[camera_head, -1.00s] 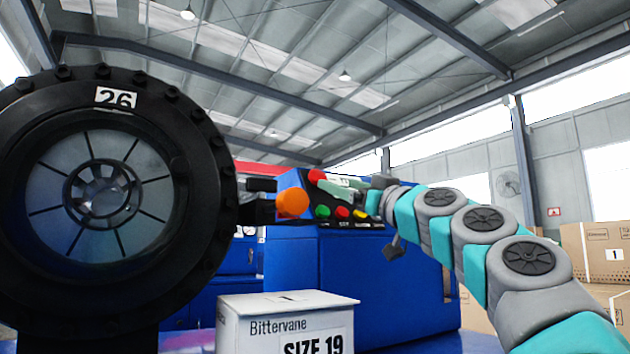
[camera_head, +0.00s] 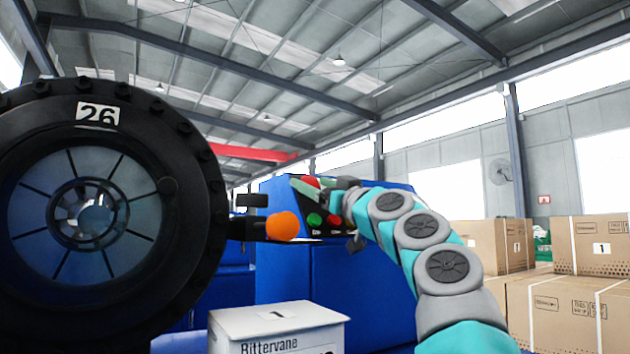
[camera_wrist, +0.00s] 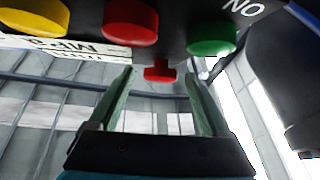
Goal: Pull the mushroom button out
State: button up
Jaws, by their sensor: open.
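The red mushroom button (camera_head: 311,181) sticks out from the top of the blue machine's control panel in the head view, partly hidden by my gripper. In the wrist view the red mushroom button (camera_wrist: 160,75) shows between my two greenish fingertips, with a gap on each side. My gripper (camera_wrist: 158,82) is open and holds nothing. In the head view my gripper (camera_head: 302,188) is at the panel's upper edge. Whether the fingertips reach past the button's head cannot be told.
Green (camera_wrist: 211,36), red (camera_wrist: 130,20) and yellow (camera_wrist: 35,15) panel buttons lie close beside the fingers. An orange knob (camera_head: 282,226) and a big black wheel (camera_head: 170,120) stand left of the panel. A white box (camera_head: 235,325) is in front; cartons (camera_head: 480,240) stand at right.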

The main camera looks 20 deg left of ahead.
grip_shut()
dwell(0.8)
